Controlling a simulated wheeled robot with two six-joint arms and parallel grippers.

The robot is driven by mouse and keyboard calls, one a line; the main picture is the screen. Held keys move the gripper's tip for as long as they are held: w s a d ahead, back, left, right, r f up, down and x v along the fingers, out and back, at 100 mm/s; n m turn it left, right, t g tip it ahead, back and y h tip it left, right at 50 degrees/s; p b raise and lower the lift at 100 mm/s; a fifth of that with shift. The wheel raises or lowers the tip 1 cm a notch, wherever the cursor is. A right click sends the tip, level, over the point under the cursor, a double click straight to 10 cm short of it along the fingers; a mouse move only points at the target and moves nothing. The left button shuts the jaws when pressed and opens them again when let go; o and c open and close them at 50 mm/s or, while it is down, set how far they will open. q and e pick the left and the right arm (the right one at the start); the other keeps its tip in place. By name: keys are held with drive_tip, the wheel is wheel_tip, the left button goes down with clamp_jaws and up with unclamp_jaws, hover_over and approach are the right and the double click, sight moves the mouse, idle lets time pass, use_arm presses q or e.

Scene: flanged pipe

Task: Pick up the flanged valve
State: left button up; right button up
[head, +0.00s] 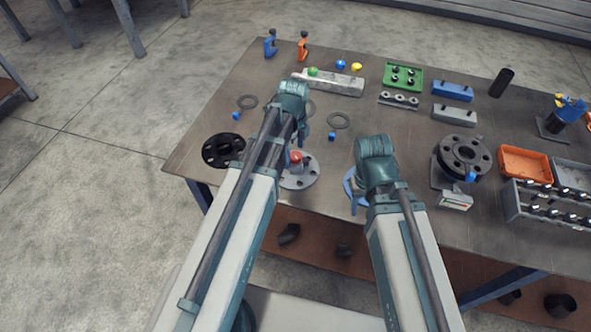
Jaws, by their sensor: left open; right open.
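A grey round flange with a red knob (295,157) lies on the table beside my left arm, partly covered by it. A blue round part (349,186) lies mostly hidden behind my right arm. A large dark flanged piece with bolt holes (463,154) stands right of my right arm. I cannot tell for certain which of these is the flanged valve. My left gripper is open, mostly hidden by its own arm near the grey flange. My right gripper (358,189) is open, largely hidden by its arm beside the blue part. I see nothing held.
A black flange (223,149) lies at the table's left edge. An orange bin (525,164), a grey rack (545,205) and a small grey device (455,199) crowd the right. The middle of the table is fairly clear.

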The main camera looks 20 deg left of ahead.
sight(295, 166)
use_arm(q)
drive_tip(key=f+b, duration=0.5)
drive_tip(key=shift+w+d+f, duration=0.1)
drive_tip(key=shift+w+d, duration=0.05)
drive_tip(key=shift+w, duration=0.1)
drive_tip(key=shift+c, duration=0.2)
clamp_jaws()
